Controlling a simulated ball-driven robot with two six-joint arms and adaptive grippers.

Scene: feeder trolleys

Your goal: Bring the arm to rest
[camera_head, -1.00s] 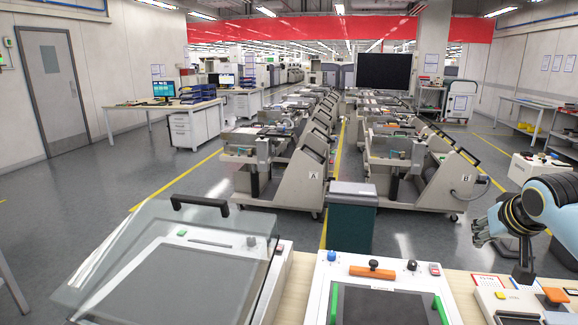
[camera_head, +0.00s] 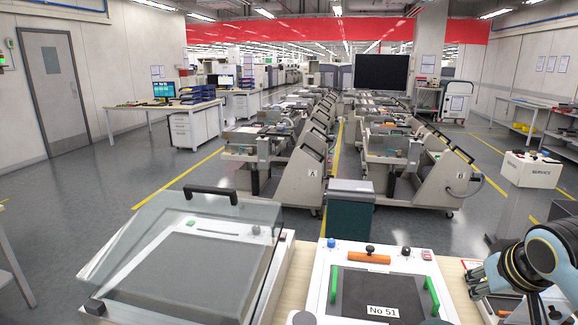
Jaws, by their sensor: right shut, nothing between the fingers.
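My right arm comes in from the right edge. Its dark gripper (camera_head: 478,279) hangs low over the right end of the bench, above the control panel there. The fingers are shut with nothing between them. The gripper and wrist hide much of that panel (camera_head: 488,306). Whether the fingertips touch it I cannot tell. My left gripper is not in view.
A white-framed fixture (camera_head: 312,290) with green handles, an orange bar and a "No 51" label stands mid-bench. A glass-lidded unit (camera_head: 100,275) is to its left. Beyond are a green bin (camera_head: 350,218), feeder trolleys (camera_head: 294,180) and a white SERVICE box (camera_head: 531,171).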

